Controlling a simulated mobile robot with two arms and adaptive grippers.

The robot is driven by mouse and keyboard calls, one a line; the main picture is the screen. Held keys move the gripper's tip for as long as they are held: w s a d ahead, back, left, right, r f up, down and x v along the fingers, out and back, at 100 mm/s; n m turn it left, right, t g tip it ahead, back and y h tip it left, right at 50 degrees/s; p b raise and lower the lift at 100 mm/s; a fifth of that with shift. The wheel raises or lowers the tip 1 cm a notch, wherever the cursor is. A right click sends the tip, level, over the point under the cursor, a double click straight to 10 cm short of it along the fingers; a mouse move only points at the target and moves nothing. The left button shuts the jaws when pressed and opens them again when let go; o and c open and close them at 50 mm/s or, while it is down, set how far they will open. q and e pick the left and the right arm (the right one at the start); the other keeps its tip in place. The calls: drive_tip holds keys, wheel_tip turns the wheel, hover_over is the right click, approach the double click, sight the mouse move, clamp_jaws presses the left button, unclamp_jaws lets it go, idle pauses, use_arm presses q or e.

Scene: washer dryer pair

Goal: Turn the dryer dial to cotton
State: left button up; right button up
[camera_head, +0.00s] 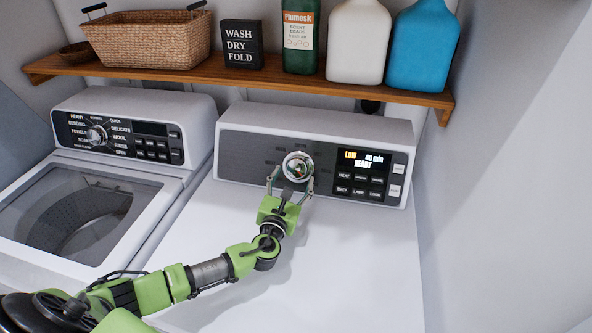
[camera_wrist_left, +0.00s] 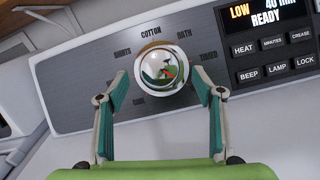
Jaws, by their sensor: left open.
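The dryer (camera_head: 330,250) is the white machine on the right. Its round chrome dial (camera_head: 298,166) sits on the dark grey panel, and it also shows in the left wrist view (camera_wrist_left: 163,68). Printed labels ring the dial; COTTON (camera_wrist_left: 151,33) is above it, with SHIRTS to the left and BATH and TIMED to the right. The dial's pointer cannot be made out. My left gripper (camera_head: 291,180) is open in front of the dial, with one finger at each lower side of it. Contact cannot be told. My right gripper is not in view.
The dryer display (camera_head: 364,159) reads LOW, 40 min, READY, with buttons below. The washer (camera_head: 85,205) stands at left. A wooden shelf (camera_head: 230,80) above holds a basket (camera_head: 150,42), a sign and several bottles. A wall bounds the right. The dryer top is clear.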

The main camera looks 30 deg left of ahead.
sight(297, 170)
use_arm(q)
drive_tip(key=shift+x, duration=1.8)
drive_tip(key=c, duration=1.1)
